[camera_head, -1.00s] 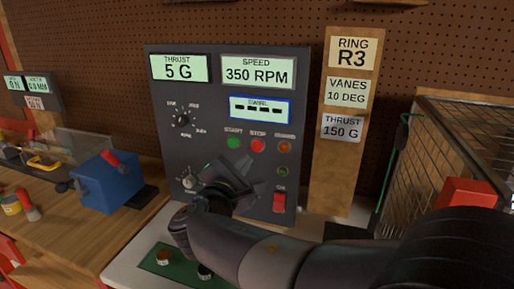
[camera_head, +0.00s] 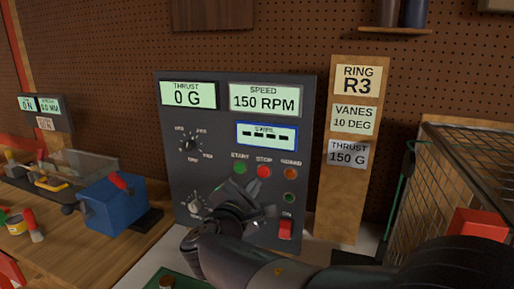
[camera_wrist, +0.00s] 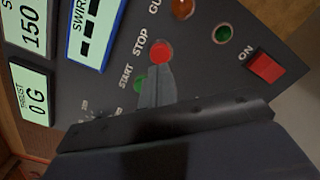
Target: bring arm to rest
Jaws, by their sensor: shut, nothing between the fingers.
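My arm reaches from the lower right in the head view to the grey control panel (camera_head: 180,130). My gripper (camera_head: 252,187) is shut and empty, its tips just below the red STOP button (camera_head: 264,172). In the wrist view my gripper (camera_wrist: 156,70) points at the STOP button (camera_wrist: 161,50); I cannot tell whether they touch. The thrust display (camera_head: 188,94) reads 0 G and the speed display (camera_head: 264,98) reads 150 RPM. The swirl display (camera_head: 267,136) shows dashes. The green START button (camera_head: 239,168) is left of STOP. The red ON switch (camera_head: 286,229) is at lower right.
A wooden board (camera_head: 339,200) with labels R3, 10 DEG and 150 G stands right of the panel. A wire cage (camera_head: 450,165) with a red block (camera_head: 478,223) is at the right. A blue box (camera_head: 113,205) sits on the wooden bench (camera_head: 60,240) at the left.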

